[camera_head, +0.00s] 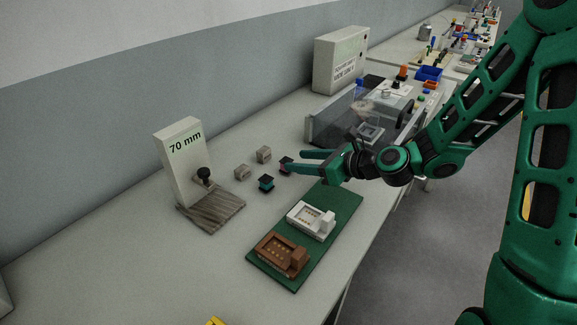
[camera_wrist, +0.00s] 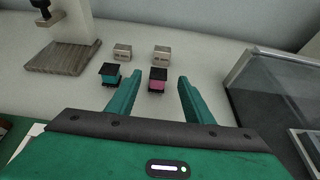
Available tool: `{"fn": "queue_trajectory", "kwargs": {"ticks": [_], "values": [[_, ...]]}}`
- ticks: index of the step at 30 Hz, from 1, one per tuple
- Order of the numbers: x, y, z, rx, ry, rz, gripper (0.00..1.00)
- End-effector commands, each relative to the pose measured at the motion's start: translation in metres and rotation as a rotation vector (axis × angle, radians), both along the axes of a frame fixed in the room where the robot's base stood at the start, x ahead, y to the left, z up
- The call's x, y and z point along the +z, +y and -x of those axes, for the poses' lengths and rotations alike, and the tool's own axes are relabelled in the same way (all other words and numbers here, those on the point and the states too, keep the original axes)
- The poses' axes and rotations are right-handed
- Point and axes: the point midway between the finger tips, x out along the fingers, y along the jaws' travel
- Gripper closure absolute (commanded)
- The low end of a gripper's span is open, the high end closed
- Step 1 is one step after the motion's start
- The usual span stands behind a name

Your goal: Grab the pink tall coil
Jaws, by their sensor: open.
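The pink coil (camera_wrist: 157,84) is a small block with a black top and a pink body, standing on the grey table. In the wrist view it lies ahead of my gripper (camera_wrist: 152,82), between the lines of its two green fingers, nearer the middle than either finger. In the head view the pink coil (camera_head: 285,163) is small and partly overlapped by the fingertips of my gripper (camera_head: 296,161). My gripper is open, with nothing held. I cannot tell its height above the coil.
A teal coil (camera_wrist: 109,74) stands just left of the pink one, close to the left finger. Two beige blocks (camera_wrist: 122,51) (camera_wrist: 161,55) stand behind. A 70 mm stand (camera_head: 183,165) is at left, a green board (camera_head: 330,215) in front, a clear-walled machine (camera_head: 330,121) at right.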

Motion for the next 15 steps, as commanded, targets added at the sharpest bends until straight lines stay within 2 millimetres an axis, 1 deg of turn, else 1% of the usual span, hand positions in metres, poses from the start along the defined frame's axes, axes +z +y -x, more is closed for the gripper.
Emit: {"fn": "queue_trajectory", "kwargs": {"ticks": [3,6,15], "values": [[-0.007,0.016,-0.009,0.006,0.0,-0.001,0.53],[-0.013,0.026,-0.017,0.006,-0.001,0.001,0.53],[-0.021,0.042,-0.029,0.006,-0.003,0.002,0.53]]}}
